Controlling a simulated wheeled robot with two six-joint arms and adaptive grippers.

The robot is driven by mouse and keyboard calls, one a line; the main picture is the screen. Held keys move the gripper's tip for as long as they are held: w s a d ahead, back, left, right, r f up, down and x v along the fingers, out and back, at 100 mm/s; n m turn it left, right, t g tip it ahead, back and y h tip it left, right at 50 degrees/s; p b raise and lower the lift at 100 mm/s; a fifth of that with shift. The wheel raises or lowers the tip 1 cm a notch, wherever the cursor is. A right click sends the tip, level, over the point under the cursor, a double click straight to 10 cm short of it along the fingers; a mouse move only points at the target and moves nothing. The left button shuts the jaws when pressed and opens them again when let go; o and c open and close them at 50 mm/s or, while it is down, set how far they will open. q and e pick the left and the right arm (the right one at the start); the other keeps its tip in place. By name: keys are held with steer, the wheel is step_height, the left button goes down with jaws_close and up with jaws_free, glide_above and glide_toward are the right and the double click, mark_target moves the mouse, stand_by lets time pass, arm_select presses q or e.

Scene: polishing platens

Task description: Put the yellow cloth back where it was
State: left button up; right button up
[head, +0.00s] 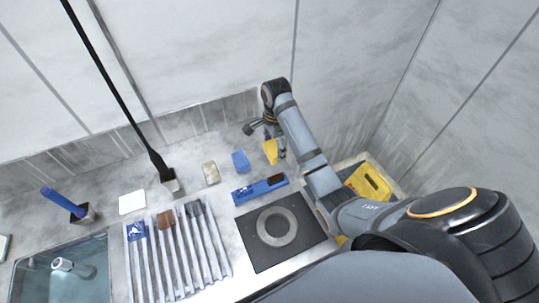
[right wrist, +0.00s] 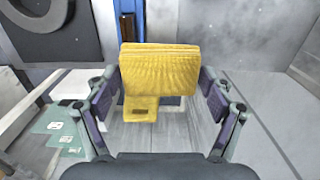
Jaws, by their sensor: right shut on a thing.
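The yellow cloth (head: 270,152) is in my right gripper (head: 267,138), at the back right of the counter in the head view. My left gripper is not in view.
Left of the cloth are a blue block (head: 240,161) and a beige block (head: 210,172). In front are a blue holder (head: 260,189) and a dark plate with a grey ring (head: 282,228). A slatted rack (head: 175,255) and water basin (head: 65,275) are left; a yellow box (head: 368,182) is right.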

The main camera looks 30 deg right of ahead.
mark_target(270, 141)
steer(key=w+f, duration=0.2)
steer(key=w, duration=0.1)
steer(key=w+d, duration=0.1)
steer(key=shift+w+d+f+b, duration=0.1)
steer(key=shift+w+f+b, duration=0.3)
steer(key=shift+w+d+f+p, duration=0.2)
steer(key=shift+w+f+p, duration=0.15)
steer(key=shift+w+f, duration=0.35)
steer(key=shift+w+d+f, duration=0.15)
steer(key=shift+w+f, duration=0.15)
steer(key=shift+f, duration=0.2)
steer(key=shift+w+d+f, duration=0.15)
steer(key=shift+w+f, duration=0.15)
steer(key=shift+f, duration=0.2)
steer(key=shift+w+f, duration=0.35)
steer(key=shift+f, duration=0.15)
step_height(270, 141, down, 3)
steer(key=shift+w+d+f, duration=0.1)
steer(key=shift+w+f, duration=0.05)
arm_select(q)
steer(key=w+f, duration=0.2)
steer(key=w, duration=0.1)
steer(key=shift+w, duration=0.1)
arm_select(e)
steer(key=shift+f, duration=0.25)
steer(key=o, duration=1)
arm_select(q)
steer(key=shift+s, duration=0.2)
